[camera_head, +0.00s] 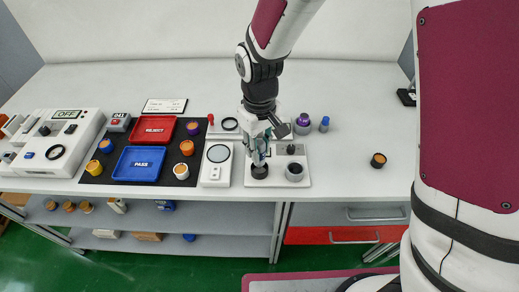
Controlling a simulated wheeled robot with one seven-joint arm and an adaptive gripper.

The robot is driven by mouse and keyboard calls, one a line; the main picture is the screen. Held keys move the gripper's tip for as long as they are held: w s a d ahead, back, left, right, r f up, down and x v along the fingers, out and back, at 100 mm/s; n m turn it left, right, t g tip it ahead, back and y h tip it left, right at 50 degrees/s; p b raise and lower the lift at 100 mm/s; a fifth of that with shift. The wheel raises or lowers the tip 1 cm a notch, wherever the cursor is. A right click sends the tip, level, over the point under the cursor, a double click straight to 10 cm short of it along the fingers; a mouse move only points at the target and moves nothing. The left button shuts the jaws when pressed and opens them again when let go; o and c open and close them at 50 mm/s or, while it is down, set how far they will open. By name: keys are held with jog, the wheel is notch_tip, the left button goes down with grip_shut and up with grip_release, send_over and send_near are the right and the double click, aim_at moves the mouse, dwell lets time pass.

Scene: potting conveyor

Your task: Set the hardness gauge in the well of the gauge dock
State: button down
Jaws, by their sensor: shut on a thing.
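My gripper (259,155) hangs down over the left part of a white base plate (278,183), which looks like the gauge dock. It is shut on a small, mostly hidden thing, which I take to be the hardness gauge. A round black part (260,171) shows right below the fingertips; I cannot tell whether it is the gauge's lower end or the dock's well, or whether they touch. A dark grey cup (294,173) stands on the plate's right side.
Left of the plate are a white scale-like device (217,174), a blue PASS tray (139,164), a red REJECT tray (154,129) and several small capped jars. Purple-topped (303,121) and blue-topped (324,124) items stand behind right. An orange-topped jar (378,160) stands alone; the table around it is clear.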

jog(key=shift+f, duration=1.45)
jog(key=shift+f, duration=0.2)
jog(key=c, duration=1.3)
grip_release()
jog(key=shift+r, duration=0.1)
notch_tip(320, 180, up, 12)
jog(key=shift+f, duration=0.2)
jog(key=shift+d+r, duration=0.2)
jog(key=shift+r, duration=0.35)
jog(key=s+d+r+m+t, duration=0.25)
jog(key=s+d+r, duration=0.35)
jog(key=d+r, duration=0.4)
jog(key=shift+s+d+r+m+t, duration=0.5)
jog(key=shift+s+d+m, duration=0.3)
jog(key=shift+s+d, duration=0.8)
jog(key=shift+s+d+r+m+t, duration=0.35)
jog(key=shift+s+d+r+m, duration=0.45)
jog(key=shift+s, duration=1.2)
jog(key=shift+s+d+r+m+t, duration=0.4)
jog(key=shift+s+d+m, duration=0.45)
jog(key=shift+s+d, duration=0.85)
